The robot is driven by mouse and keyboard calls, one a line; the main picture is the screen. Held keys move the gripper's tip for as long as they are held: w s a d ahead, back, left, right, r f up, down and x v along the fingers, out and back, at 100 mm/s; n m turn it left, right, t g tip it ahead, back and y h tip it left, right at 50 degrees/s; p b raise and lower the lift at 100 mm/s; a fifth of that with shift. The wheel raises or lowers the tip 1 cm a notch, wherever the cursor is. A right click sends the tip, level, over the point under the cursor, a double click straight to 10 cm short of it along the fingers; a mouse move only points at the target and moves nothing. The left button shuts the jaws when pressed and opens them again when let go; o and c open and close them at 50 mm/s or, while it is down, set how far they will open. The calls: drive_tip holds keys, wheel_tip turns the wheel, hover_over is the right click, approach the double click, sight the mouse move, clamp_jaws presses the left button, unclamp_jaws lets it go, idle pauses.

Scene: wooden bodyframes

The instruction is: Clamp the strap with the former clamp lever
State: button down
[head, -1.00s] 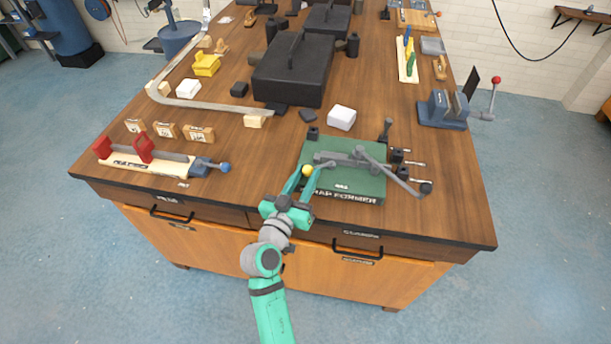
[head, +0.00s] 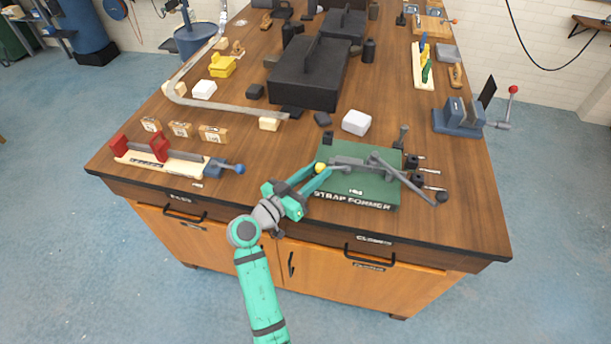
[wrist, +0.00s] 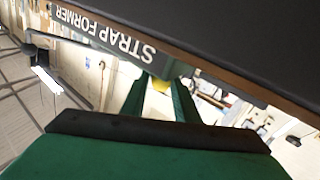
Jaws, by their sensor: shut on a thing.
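The green strap former (head: 352,188) stands near the front edge of the bench, its label facing front. A yellow knob (head: 320,168), which looks like the end of the clamp lever, is at its left side. My gripper (head: 319,170) reaches in from the left front, its teal fingers shut on the knob. In the wrist view, the yellow knob (wrist: 160,84) shows between the finger ends, beside the former's labelled front (wrist: 105,35). A grey bar (head: 347,162) lies across the former; I cannot tell strap from clamp there. A long grey arm with a black knob (head: 442,196) points right.
Small dark pegs (head: 420,170) stick out at the former's right. A white block (head: 356,122) and a black case (head: 310,75) stand behind it. A blue vice (head: 458,116) is at the right. A red-ended fixture (head: 158,147) is at the left, with bare wood between.

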drive_tip(key=shift+w+a+f+m+g+h, duration=0.1)
drive_tip(key=shift+w+a+m+g+h, duration=0.05)
drive_tip(key=shift+w+m+g+h, duration=0.65)
drive_tip(key=shift+m+g+h, duration=0.2)
drive_tip(key=shift+g+h, duration=0.1)
drive_tip(key=c, duration=1.4)
unclamp_jaws()
drive_tip(key=v, duration=1)
drive_tip(key=shift+s+a, duration=0.25)
drive_tip(key=shift+s, duration=0.05)
drive_tip(key=shift+c, duration=0.3)
